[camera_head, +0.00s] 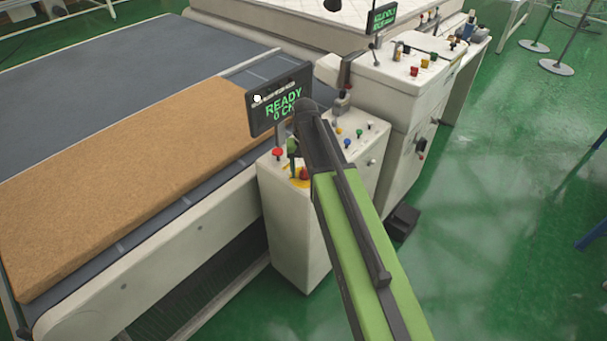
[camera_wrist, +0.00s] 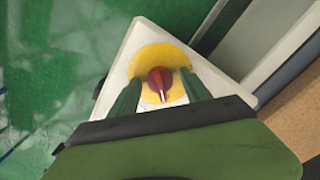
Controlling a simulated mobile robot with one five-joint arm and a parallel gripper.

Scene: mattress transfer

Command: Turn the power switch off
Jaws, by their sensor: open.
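The power switch is a red rotary knob (camera_wrist: 160,82) with a pale pointer line, on a round yellow plate (camera_wrist: 158,58) on top of a white control cabinet. In the wrist view its pointer line faces the bottom of the picture. My gripper (camera_wrist: 158,88) is open, with one green finger on each side of the knob; whether they touch it I cannot tell. In the head view the red knob (camera_head: 304,174) shows beside my arm, on the cabinet (camera_head: 300,230). My gripper (camera_head: 293,155) is mostly hidden there behind my arm.
A screen (camera_head: 280,100) reading "READY" stands on the cabinet. A red button (camera_head: 277,152) and several coloured buttons are near the knob. A brown mattress slab (camera_head: 120,180) lies on the conveyor at left. A second cabinet (camera_head: 385,85) stands behind.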

